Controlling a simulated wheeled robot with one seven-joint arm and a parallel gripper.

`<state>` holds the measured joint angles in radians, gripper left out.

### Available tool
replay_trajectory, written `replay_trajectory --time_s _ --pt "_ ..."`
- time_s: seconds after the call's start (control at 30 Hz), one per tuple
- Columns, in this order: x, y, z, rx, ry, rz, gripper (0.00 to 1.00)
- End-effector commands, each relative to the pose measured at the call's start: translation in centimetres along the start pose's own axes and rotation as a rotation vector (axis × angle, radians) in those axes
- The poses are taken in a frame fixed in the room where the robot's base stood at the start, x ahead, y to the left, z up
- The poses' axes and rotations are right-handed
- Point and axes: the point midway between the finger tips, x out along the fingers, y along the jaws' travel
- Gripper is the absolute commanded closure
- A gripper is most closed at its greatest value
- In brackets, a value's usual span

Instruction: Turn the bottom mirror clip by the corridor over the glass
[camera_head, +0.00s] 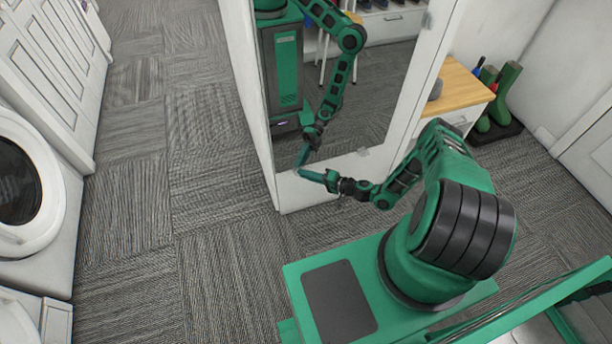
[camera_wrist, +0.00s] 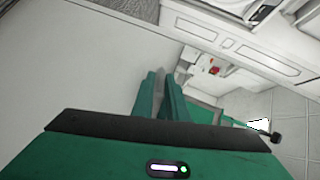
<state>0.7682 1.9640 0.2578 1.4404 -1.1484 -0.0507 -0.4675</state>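The tall mirror (camera_head: 385,85) hangs on a white panel (camera_head: 322,190) in the head view and reflects my arm. A small pale piece, perhaps the other bottom clip (camera_head: 363,152), sits at the mirror's lower edge, right of my gripper. My gripper (camera_head: 303,172) reaches the mirror's lower left corner, on the corridor side. The clip there is not discernible; my gripper may hide it. In the wrist view, my fingers (camera_wrist: 163,92) stand close together with a narrow pale strip between them. I cannot tell whether that strip is the clip or whether the fingers touch anything.
The carpeted corridor floor (camera_head: 135,200) is clear left of the mirror panel. A white washing machine (camera_head: 40,215) stands at the far left. A wood-topped cabinet (camera_head: 462,88) and green boots (camera_head: 505,92) stand right of the mirror.

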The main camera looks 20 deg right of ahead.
Motion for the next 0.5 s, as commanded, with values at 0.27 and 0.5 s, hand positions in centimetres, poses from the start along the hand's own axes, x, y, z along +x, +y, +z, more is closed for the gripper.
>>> replay_trajectory --time_s 0.27,0.5 --pt "-0.04 0.08 -0.01 -0.003 0.0 0.005 1.0" --pt "-0.06 -0.08 -0.08 -0.047 0.0 0.049 1.0"
